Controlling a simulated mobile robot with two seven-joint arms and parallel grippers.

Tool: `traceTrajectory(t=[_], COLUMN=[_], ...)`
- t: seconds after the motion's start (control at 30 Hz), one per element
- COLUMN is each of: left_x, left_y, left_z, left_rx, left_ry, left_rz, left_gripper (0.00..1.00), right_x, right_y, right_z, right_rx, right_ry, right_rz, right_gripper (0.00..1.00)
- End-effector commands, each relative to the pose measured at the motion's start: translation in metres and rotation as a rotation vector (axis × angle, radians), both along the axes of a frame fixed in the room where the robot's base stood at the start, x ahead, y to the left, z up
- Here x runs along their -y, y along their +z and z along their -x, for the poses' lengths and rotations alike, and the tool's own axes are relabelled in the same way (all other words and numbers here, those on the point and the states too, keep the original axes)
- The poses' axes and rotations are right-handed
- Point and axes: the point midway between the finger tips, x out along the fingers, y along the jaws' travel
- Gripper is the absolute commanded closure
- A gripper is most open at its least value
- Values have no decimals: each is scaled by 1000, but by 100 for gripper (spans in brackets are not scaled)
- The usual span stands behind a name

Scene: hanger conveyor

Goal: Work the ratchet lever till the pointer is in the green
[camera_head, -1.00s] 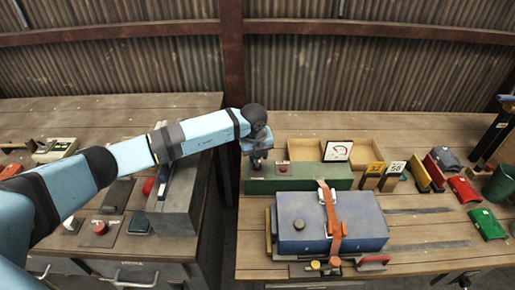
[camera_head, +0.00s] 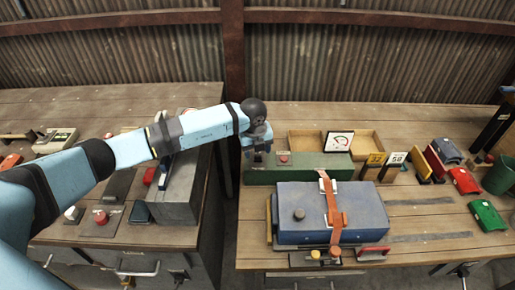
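A white gauge card (camera_head: 338,142) with a coloured dial stands behind the green box (camera_head: 318,168); its pointer is too small to read. An orange strap (camera_head: 332,200) crosses the blue-grey case (camera_head: 286,227), with an orange ratchet-like buckle (camera_head: 337,219) on the case top. My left gripper (camera_head: 258,159) points down at the left end of the green box, apart from the strap and case. Its fingers are too small to judge. My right gripper is not in view.
A red button (camera_head: 284,158) sits on the green box. Number cards (camera_head: 396,158), red (camera_head: 464,181) and green (camera_head: 487,215) pieces and a green bucket (camera_head: 499,176) stand to the right. A gap separates the two benches.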

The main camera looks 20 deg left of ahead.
Motion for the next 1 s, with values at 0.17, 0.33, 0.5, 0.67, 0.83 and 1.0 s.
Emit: traceTrajectory(t=[0.17, 0.33, 0.5, 0.67, 0.83, 1.0], left_x=[1, 0, 0, -1, -1, -1], left_y=[3, 19, 55, 91, 120, 135], left_z=[-1, 1, 7, 13, 18, 20], left_rx=[4, 8, 8, 7, 5, 3], left_ry=[-1, -1, -1, 0, 0, 1], left_rz=[2, 3, 2, 2, 1, 2], left_gripper=[42, 42, 42, 42, 42, 42], right_x=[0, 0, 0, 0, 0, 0], right_y=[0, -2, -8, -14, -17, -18], right_z=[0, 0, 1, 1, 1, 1], right_rx=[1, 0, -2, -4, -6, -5], right_ry=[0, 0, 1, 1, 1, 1], right_rz=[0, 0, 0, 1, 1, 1], right_gripper=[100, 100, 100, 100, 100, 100])
